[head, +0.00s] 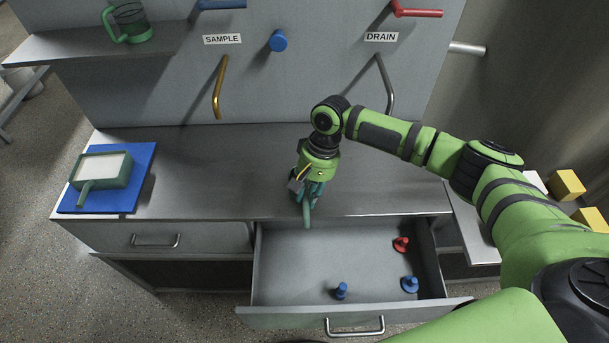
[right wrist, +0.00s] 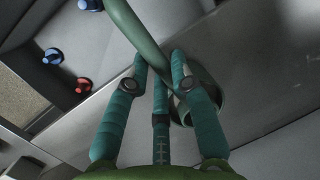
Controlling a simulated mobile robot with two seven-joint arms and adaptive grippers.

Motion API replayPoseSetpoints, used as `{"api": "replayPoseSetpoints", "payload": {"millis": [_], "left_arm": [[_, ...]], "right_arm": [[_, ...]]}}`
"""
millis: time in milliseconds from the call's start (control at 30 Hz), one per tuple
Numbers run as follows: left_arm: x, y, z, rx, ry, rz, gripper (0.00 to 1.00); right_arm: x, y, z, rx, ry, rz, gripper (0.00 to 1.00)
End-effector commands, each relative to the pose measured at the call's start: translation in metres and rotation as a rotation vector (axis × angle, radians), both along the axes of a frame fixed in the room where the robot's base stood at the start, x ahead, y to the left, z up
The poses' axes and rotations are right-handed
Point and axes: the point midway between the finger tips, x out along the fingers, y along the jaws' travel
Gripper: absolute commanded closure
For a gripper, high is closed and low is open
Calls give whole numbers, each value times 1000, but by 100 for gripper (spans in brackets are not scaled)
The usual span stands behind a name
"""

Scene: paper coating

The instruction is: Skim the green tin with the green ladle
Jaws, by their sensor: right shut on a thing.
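The green tin (head: 107,183) sits on a blue mat at the left end of the counter. It is square, has a handle towards the front and holds pale, whitish content. My right gripper (head: 303,187) is at the counter's front edge, above the back of the open drawer and well right of the tin. It is shut on the green ladle (head: 307,212), whose handle points down in the head view. In the right wrist view the handle (right wrist: 138,35) runs between the fingers (right wrist: 160,75), with the rounded bowl (right wrist: 208,98) partly hidden behind them. My left gripper is out of view.
The open drawer (head: 290,265) holds two blue pegs (head: 341,290) (head: 410,284) and a red one (head: 401,244). A green jug (head: 130,24) stands on the upper-left shelf. SAMPLE and DRAIN handles (head: 219,90) (head: 386,85) project from the back panel. The counter's middle (head: 220,175) is clear.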

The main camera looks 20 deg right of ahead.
Motion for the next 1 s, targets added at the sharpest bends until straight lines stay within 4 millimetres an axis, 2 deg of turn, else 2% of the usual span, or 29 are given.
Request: {"api": "replayPoseSetpoints", "payload": {"millis": [1000], "left_arm": [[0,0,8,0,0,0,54]], "right_arm": [[0,0,-4,0,0,0,100]]}}
